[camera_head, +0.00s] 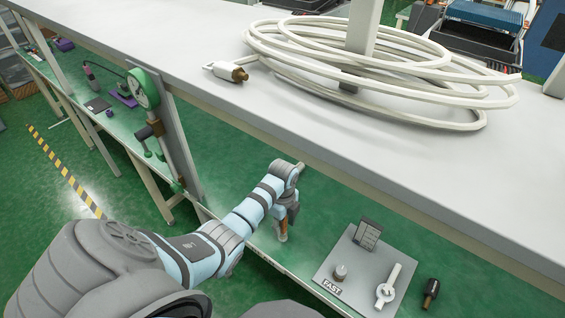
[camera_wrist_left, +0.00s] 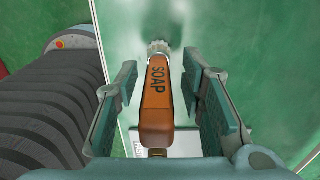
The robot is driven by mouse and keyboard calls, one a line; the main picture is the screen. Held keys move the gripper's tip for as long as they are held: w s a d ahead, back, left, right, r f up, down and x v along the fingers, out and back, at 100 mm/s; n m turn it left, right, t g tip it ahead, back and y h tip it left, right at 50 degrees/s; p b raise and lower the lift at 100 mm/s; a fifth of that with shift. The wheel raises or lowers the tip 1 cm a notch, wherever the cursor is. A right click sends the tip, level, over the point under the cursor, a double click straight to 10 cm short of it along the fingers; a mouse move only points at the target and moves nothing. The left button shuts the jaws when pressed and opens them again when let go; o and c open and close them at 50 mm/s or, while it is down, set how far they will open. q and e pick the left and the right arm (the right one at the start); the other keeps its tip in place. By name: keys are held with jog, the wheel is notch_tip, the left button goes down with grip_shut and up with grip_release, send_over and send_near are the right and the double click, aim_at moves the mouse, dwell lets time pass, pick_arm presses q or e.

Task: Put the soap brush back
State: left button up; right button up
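The soap brush (camera_wrist_left: 157,95) shows in the left wrist view, with an orange-brown handle lettered SOAP and a pale bristled end at the top of the picture. My left gripper (camera_wrist_left: 160,68) has a finger on each side of the handle, with a visible gap to it on both sides, so it is open around the brush. In the head view my left gripper (camera_head: 287,213) points down at the green lower surface, and the brush (camera_head: 282,232) shows partly beneath it. My right gripper is not in view.
A grey board (camera_head: 335,262) marked FAST carries a small panel, a metal knob and a white ring-ended tool. A dark-handled item (camera_head: 431,292) lies to its right. A gauge (camera_head: 143,88) stands left.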

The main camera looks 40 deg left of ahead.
pick_arm(q)
jog(key=shift+r, duration=0.1)
notch_tip(320, 180, up, 12)
jog(key=shift+r+p, duration=0.15)
jog(key=shift+p, duration=1)
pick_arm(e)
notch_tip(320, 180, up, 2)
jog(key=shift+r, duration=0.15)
